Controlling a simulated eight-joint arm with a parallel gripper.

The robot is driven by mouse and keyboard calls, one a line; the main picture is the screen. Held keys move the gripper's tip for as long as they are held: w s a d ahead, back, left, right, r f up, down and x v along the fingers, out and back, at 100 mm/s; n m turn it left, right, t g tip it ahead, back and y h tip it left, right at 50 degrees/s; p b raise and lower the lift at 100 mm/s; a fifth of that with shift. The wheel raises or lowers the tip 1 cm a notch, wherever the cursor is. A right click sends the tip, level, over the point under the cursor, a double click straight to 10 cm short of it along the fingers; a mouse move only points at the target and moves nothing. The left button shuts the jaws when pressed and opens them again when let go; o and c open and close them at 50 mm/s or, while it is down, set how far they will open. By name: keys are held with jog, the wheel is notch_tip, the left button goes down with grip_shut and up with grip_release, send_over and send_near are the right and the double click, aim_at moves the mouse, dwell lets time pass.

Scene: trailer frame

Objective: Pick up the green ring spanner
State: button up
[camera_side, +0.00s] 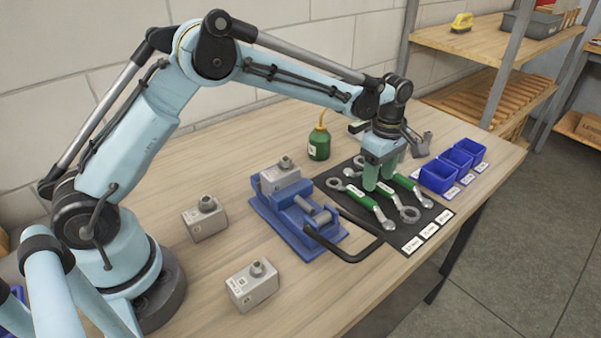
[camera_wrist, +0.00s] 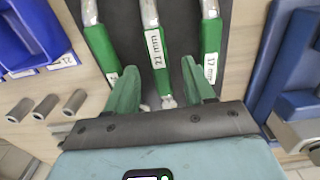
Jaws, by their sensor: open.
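Three spanners with green handles lie side by side on a dark mat (camera_side: 392,240). In the side view these are the left spanner (camera_side: 362,199), the middle spanner (camera_side: 402,206) and the right spanner (camera_side: 408,184). My gripper (camera_side: 379,184) is open over the middle one, its green fingers pointing down. In the wrist view the middle handle (camera_wrist: 157,62) lies between the fingertips (camera_wrist: 159,66), with a white size label on it. The left handle (camera_wrist: 103,52) and right handle (camera_wrist: 210,36) lie outside the fingers. I cannot tell the finger height exactly; no grip shows.
A blue vise (camera_side: 292,215) with a black bar handle stands left of the mat. Blue bins (camera_side: 438,177) line its right side. A green oil can (camera_side: 319,143) stands behind. Grey blocks (camera_side: 252,285) sit at the front left.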

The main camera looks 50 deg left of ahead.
jog(key=shift+f, duration=0.85)
grip_shut()
